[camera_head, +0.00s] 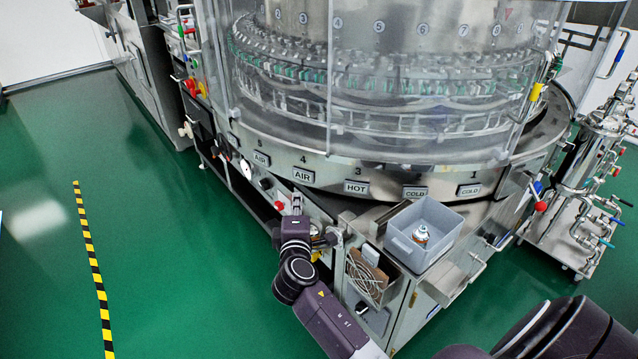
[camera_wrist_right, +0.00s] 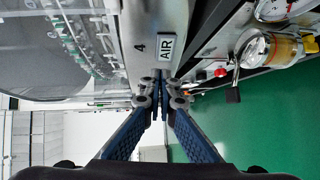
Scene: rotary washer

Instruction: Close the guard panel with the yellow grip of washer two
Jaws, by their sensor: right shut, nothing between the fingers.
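The washer's clear curved guard panel (camera_head: 430,110) stands in front of the bottle ring. A yellow grip (camera_head: 536,92) shows at its right side, in the head view; I cannot tell whether this panel is fully closed. My right gripper (camera_head: 297,197) is low at the washer's front left, just below the label "4 AIR", well away from this yellow grip. In the right wrist view its fingers (camera_wrist_right: 160,84) are together and empty, pointing at the rim by the "AIR" label (camera_wrist_right: 166,46). My left gripper is not in view.
A grey bin (camera_head: 424,234) with a small item stands on a cabinet right of my right arm. Gauges and a valve (camera_wrist_right: 252,48) stick out beside the gripper in the wrist view. Piping (camera_head: 590,185) stands at the right. Green floor (camera_head: 150,240) is clear at the left.

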